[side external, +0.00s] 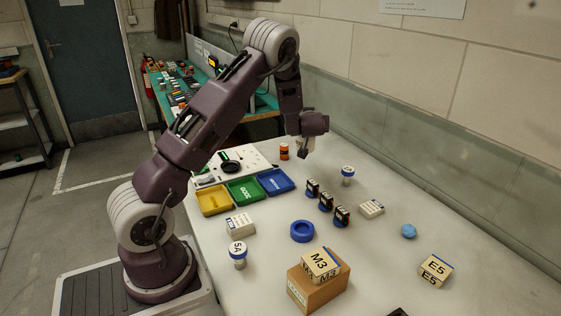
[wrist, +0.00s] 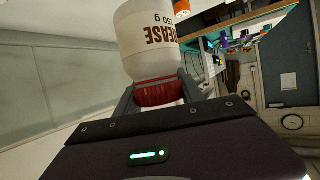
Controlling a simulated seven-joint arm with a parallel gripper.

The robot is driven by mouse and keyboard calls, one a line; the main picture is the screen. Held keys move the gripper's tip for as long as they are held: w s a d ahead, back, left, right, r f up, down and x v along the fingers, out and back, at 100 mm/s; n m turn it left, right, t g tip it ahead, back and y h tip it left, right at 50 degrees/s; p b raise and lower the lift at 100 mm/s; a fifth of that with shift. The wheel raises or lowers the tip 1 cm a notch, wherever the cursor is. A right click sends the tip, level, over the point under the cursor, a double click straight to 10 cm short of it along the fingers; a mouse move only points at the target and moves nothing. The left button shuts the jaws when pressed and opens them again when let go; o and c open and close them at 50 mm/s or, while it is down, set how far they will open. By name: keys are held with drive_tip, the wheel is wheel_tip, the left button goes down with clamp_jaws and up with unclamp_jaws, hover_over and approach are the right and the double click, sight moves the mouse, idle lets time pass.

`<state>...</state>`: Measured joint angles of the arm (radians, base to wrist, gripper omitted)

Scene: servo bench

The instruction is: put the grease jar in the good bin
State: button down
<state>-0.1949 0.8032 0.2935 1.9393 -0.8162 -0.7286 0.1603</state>
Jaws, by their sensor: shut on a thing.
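The grease jar (wrist: 150,45) is white with dark lettering and a red ribbed cap, seen close up in the wrist view. My gripper (wrist: 160,95) is shut on it, with its fingers on either side of the red cap. In the side view my gripper (side external: 303,150) hangs above the far part of the bench, right of the orange bottle. I cannot make out the jar there. The good bin is the green tray (side external: 243,197) marked GOOD, in the middle of three trays and left of my gripper.
A yellow tray (side external: 214,200) and a blue tray (side external: 275,181) flank the green one. An orange bottle (side external: 284,151) stands behind the blue tray.

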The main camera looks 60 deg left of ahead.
drive_tip(key=s+n+g, duration=1)
drive_tip(key=s+g, duration=0.1)
drive_tip(key=s, duration=1.2)
drive_tip(key=shift+y, duration=0.4)
drive_tip(key=f, duration=0.9)
drive_tip(key=shift+s+f, duration=0.1)
drive_tip(key=shift+s, duration=0.1)
drive_tip(key=shift+f, duration=0.1)
drive_tip(key=shift+f, duration=0.1)
drive_tip(key=c, duration=0.7)
unclamp_jaws()
